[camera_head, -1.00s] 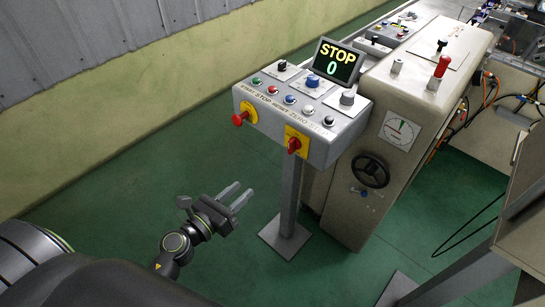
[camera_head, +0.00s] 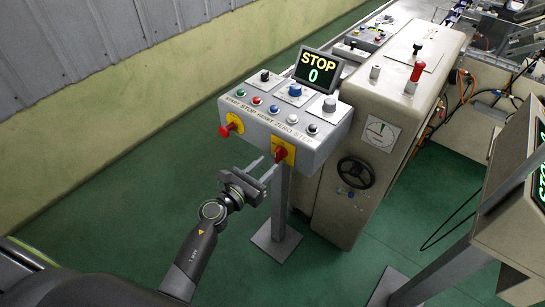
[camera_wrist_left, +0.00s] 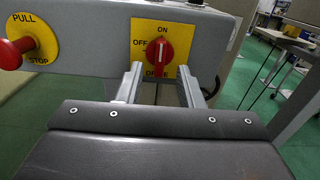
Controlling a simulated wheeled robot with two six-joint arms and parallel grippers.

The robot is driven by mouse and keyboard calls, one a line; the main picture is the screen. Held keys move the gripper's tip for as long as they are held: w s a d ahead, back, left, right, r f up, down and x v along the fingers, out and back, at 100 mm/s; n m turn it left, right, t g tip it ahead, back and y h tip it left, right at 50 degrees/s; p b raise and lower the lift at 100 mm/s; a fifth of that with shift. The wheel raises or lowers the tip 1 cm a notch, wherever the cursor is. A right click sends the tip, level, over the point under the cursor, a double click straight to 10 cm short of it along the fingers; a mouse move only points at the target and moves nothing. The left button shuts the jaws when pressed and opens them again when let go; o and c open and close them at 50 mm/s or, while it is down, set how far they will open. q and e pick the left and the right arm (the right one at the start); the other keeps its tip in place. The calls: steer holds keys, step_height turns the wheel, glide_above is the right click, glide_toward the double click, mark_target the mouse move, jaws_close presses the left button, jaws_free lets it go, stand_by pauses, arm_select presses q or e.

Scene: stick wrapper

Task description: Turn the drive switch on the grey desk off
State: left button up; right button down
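The drive switch (camera_head: 281,154) is a red rotary knob on a yellow plate on the front face of the grey desk (camera_head: 262,126). In the left wrist view the knob (camera_wrist_left: 157,50) has a white line standing about upright, towards the word ON; OFF is to its left and DRIVE below, partly covered. My left gripper (camera_head: 265,166) is open and empty, just in front of and slightly below the switch. In the wrist view its two fingers (camera_wrist_left: 160,72) stand either side of the knob's lower part, apparently not touching it. My right gripper is out of view.
A red stop button (camera_head: 226,131) on a yellow plate sticks out left of the switch. Buttons and a display (camera_head: 318,70) reading STOP 0 sit on top. A beige machine (camera_head: 385,130) with a black handwheel (camera_head: 356,172) stands right. The green floor at left is clear.

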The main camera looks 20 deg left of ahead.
mark_target(275, 157)
arm_select(q)
steer(key=shift+x, duration=1.85)
steer(key=shift+c, duration=0.4)
jaws_close()
